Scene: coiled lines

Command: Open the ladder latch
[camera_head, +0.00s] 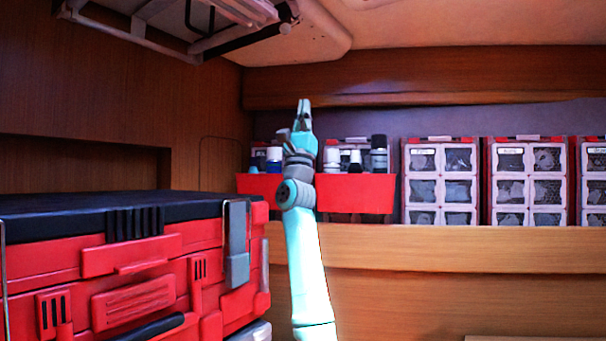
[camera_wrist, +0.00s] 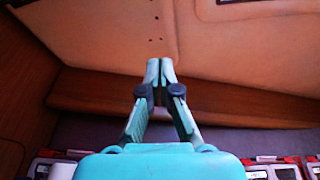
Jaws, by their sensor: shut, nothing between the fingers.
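A folded metal frame that looks like the ladder (camera_head: 135,38) hangs under the ceiling at the upper left of the head view. A dark bar and a small pale knob (camera_head: 285,28) show at its right end; I cannot tell for sure whether this is the latch. My gripper (camera_head: 304,103) points up, below and to the right of the frame and apart from it. In the wrist view my gripper (camera_wrist: 160,65) is shut with its fingertips together and nothing between them. No ladder or latch shows in the wrist view.
A large red toolbox (camera_head: 130,260) with a black lid and grey clasp (camera_head: 237,245) stands at the left. A red bin (camera_head: 355,193) with bottles and several drawer units (camera_head: 440,185) line the back shelf. A wooden beam (camera_head: 430,75) runs below the ceiling.

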